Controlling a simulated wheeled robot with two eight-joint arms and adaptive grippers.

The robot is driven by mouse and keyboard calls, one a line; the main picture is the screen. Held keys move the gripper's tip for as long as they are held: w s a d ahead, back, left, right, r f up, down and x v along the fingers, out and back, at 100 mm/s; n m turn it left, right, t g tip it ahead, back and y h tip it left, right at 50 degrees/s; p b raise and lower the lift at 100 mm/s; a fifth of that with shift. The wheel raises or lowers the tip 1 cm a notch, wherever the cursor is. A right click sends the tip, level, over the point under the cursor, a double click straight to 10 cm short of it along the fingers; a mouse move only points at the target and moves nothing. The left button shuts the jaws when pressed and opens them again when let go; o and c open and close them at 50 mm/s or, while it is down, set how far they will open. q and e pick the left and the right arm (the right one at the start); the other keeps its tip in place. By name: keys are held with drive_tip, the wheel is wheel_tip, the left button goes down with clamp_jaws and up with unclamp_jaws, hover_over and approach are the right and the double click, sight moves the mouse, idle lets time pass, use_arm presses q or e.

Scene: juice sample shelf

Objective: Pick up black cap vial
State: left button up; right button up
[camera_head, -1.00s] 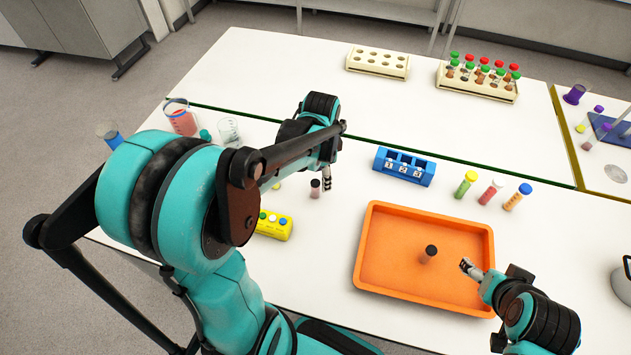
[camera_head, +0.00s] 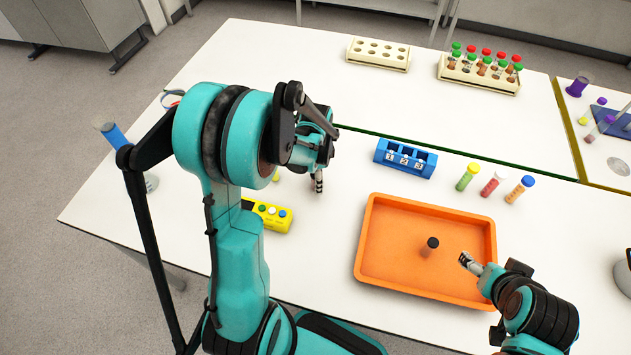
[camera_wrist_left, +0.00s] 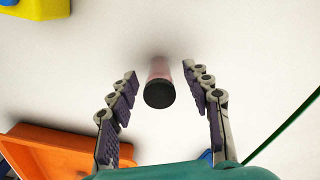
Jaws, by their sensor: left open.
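A vial with a black cap and pinkish body (camera_wrist_left: 159,94) stands on the white table in the left wrist view, seen from above. My left gripper (camera_wrist_left: 160,76) is open, with a finger on each side of it and gaps to both. In the head view my left gripper (camera_head: 318,183) points down at the table and hides this vial. Another black-capped vial (camera_head: 429,247) stands in the orange tray (camera_head: 372,222). My right gripper (camera_head: 468,263) is over the tray's right side; its finger gap is too small to judge.
A yellow block with buttons (camera_head: 268,215) lies left of my left gripper. A blue numbered rack (camera_head: 405,160) and three colour-capped vials, including a red-capped one (camera_head: 492,185), stand to the right. White racks (camera_head: 378,53) are farther back. The table between is clear.

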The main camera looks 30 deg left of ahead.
use_arm(q)
clamp_jaws()
drive_tip(key=shift+r, duration=0.15)
